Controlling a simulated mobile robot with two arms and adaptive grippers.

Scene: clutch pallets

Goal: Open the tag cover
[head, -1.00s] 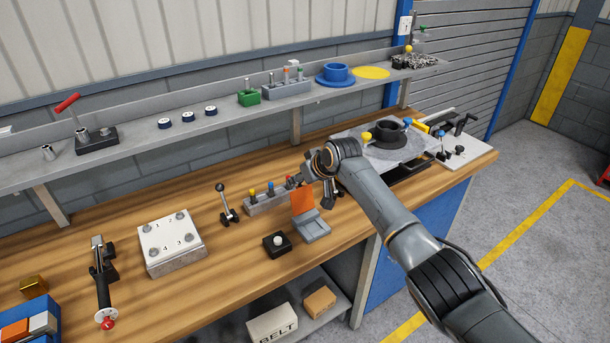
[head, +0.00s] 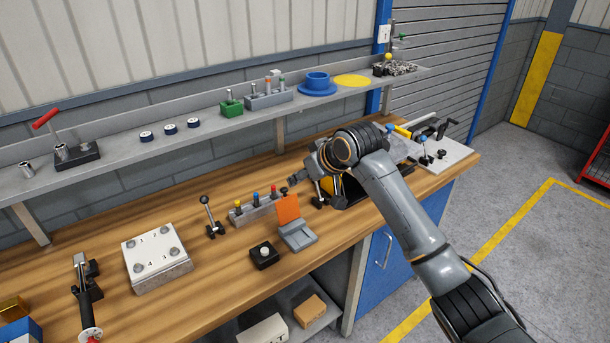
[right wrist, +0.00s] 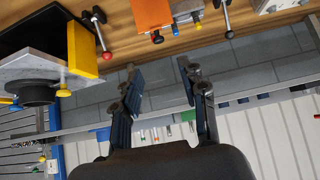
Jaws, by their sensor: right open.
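The tag cover appears to be the orange flap (head: 289,208), standing raised at the back of a small grey base (head: 298,236) on the wooden bench. The flap also shows upside down at the top of the right wrist view (right wrist: 152,14). My right gripper (head: 291,181) is just behind and above the flap in the head view, apart from it and empty. In the right wrist view its two fingers (right wrist: 158,72) are spread with nothing between them. My left gripper is out of view.
A block with coloured plungers (head: 256,210) stands left of the flap, and a black button box (head: 264,255) in front of it. A lever clamp (head: 212,218) and a numbered white block (head: 156,257) are farther left. A shelf (head: 210,117) runs behind.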

